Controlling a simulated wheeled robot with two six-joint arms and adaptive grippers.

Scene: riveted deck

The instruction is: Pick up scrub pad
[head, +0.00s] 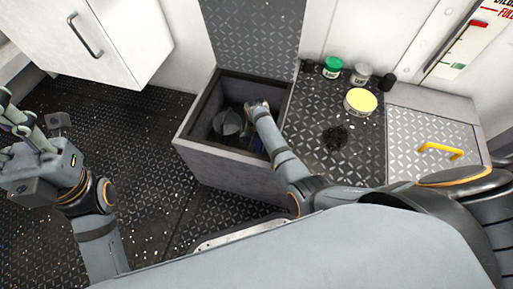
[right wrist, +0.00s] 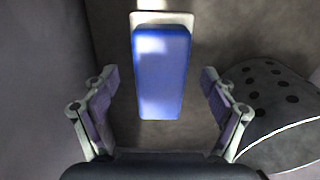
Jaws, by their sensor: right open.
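A blue block with a pale end, which looks like the scrub pad (right wrist: 162,75), lies on the bin floor in the right wrist view. My right gripper (right wrist: 160,110) is open, its two fingers apart on either side of the pad's near end, with no contact visible. In the head view my right arm reaches down into the open bin (head: 222,169), and the right gripper (head: 257,106) hides much of what lies under it. My left gripper (head: 28,135) is at the left edge, away from the bin; its finger gap is unclear.
A grey rounded thing with dark holes (right wrist: 283,115) lies close to the right finger. The bin walls surround the gripper, and its raised lid (head: 255,35) stands behind. A yellow-topped tub (head: 360,102), a green-lidded jar (head: 332,67) and a dark tangled clump (head: 336,138) sit right of the bin.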

